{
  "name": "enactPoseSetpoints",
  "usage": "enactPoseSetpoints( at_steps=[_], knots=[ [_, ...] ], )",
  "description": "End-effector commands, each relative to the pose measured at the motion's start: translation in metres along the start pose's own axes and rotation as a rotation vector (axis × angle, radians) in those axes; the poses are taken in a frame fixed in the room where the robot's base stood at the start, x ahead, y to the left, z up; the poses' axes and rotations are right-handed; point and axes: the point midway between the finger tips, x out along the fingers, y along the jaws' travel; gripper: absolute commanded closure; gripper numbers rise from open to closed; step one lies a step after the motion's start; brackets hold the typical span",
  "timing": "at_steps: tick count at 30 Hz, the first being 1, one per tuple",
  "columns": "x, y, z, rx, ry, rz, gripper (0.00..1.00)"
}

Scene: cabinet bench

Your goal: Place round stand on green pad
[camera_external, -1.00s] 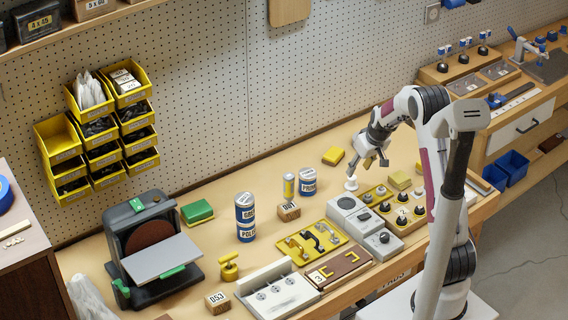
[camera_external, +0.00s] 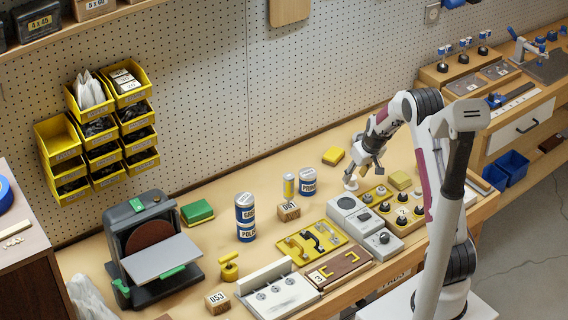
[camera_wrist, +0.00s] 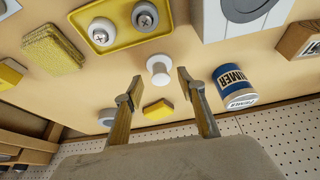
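The round stand (camera_external: 351,184) is a small white spool-like piece standing on the bench, left of the yellow knob tray. It also shows in the wrist view (camera_wrist: 160,77), ahead of and between the fingertips. My gripper (camera_external: 364,172) is just above it, pointing down, with its fingers (camera_wrist: 160,84) open and nothing held. In the wrist view there is a gap between each finger and the stand. The green pad (camera_external: 197,210) is a green block with a yellow edge, lying on the bench at the left beside the sander, far from my gripper.
A yellow tray with knobs (camera_external: 408,228) and grey control boxes (camera_external: 347,205) stand close to the stand.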

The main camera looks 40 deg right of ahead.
Motion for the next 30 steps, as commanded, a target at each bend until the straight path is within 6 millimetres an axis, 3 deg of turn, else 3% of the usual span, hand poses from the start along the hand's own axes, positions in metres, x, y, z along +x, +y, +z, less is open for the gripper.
enactPoseSetpoints(
  at_steps=[9,25,26,29,30],
  knots=[
    [0.023,0.000,0.000,0.000,0.000,0.001,0.61],
    [0.025,0.000,0.000,0.000,0.000,0.001,0.61],
    [0.025,0.000,0.000,0.000,0.000,0.001,0.63],
    [0.025,0.000,0.000,0.000,0.000,0.001,0.89],
    [0.025,0.000,0.000,0.000,0.000,0.001,0.90]
  ],
)
